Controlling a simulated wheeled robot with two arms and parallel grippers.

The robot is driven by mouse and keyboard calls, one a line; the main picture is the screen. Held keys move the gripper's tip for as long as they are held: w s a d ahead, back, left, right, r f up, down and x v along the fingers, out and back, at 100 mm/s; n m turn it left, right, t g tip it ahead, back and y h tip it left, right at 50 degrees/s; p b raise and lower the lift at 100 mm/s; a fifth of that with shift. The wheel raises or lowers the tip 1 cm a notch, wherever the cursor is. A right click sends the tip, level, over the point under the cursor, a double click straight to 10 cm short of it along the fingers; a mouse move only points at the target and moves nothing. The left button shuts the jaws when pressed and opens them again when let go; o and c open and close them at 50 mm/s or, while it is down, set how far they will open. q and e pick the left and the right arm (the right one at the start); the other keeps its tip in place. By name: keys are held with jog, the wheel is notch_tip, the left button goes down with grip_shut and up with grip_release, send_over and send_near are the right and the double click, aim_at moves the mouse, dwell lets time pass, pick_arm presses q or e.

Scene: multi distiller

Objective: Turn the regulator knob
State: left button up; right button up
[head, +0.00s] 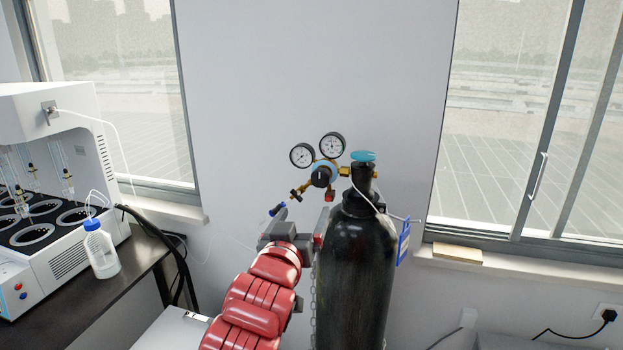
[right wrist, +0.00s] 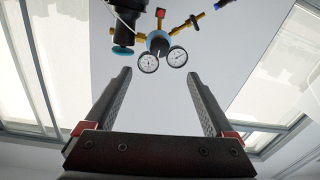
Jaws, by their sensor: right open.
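The regulator (head: 326,168) sits on the valve of a black gas cylinder (head: 356,265). Its dark round knob (head: 320,178) faces out below two white-faced gauges (head: 318,150). My right gripper (head: 301,222) is below the regulator, left of the cylinder in the head view, apart from the knob. In the right wrist view, the two fingers (right wrist: 158,78) are spread with nothing between them. The regulator's knob (right wrist: 158,44) shows there beyond the fingertips, at the top middle. My left gripper is not in view.
A teal valve handwheel (head: 363,156) tops the cylinder, close right of the regulator. A thin hose and a blue-ended fitting (head: 277,209) hang at left. A blue tag (head: 403,243) hangs at right. A distiller (head: 50,190) and bottle (head: 101,249) stand on the left table.

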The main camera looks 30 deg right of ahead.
aim_at(320, 181)
jog(key=p+x, duration=0.5)
jog(key=x, duration=0.9)
jog(key=shift+w+d+r, duration=0.1)
jog(key=shift+w+d, duration=0.05)
jog(key=shift+d, duration=0.05)
jog(key=shift+x, duration=0.85)
